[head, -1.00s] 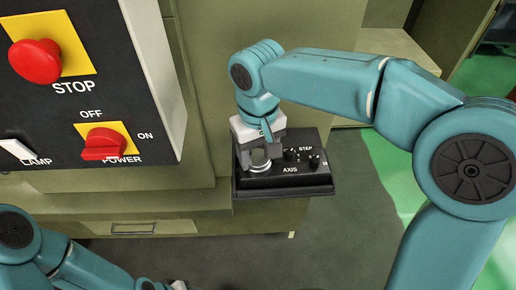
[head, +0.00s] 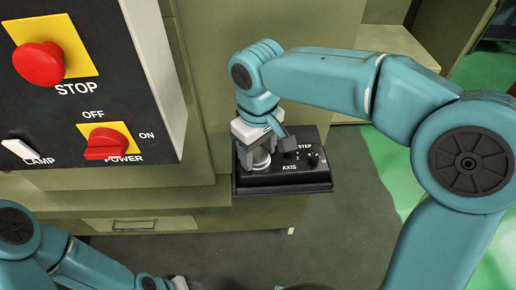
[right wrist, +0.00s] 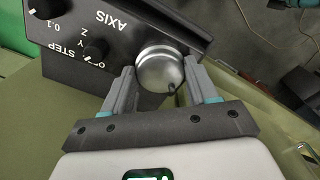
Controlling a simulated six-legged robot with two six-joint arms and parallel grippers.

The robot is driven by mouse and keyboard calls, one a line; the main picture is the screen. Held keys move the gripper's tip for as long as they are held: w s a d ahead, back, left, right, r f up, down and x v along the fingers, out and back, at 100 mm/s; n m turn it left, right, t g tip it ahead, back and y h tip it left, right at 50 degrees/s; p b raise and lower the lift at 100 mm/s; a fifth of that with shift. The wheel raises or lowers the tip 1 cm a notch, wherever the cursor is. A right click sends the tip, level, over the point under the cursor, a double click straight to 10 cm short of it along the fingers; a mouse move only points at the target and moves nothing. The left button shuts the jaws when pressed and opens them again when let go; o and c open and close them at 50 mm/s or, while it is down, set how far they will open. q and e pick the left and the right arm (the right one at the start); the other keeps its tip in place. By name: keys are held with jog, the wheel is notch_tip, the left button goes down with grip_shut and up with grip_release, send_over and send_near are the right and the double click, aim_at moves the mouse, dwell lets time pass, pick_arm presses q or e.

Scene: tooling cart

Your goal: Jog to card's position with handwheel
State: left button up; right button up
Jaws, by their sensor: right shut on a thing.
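The handwheel (head: 261,161) is a round silver knob at the left end of a black control box (head: 285,180). It shows larger in the right wrist view (right wrist: 160,68), with a small dark dimple near its edge. My right gripper (head: 262,150) comes from above and is shut on the handwheel, one finger on each side of it. The box also carries a black AXIS selector (right wrist: 96,48) and a STEP selector (right wrist: 46,9). My left gripper (head: 178,284) is barely in the head view at the bottom edge; its jaws cannot be made out. No card is visible.
A dark panel at the left carries a red STOP button (head: 39,63), a red POWER switch (head: 105,146) and a white LAMP switch (head: 20,150). The green cabinet (head: 275,75) stands behind the box. Grey floor (head: 330,240) is open below the box.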

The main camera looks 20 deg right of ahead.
aim_at(258, 156)
jog(key=o, duration=1.1)
jog(key=shift+c, duration=0.2)
notch_tip(258, 156, up, 16)
jog(key=p, duration=0.1)
jog(key=shift+r+p, duration=0.15)
jog(key=shift+p, duration=0.2)
jog(key=shift+s, duration=0.1)
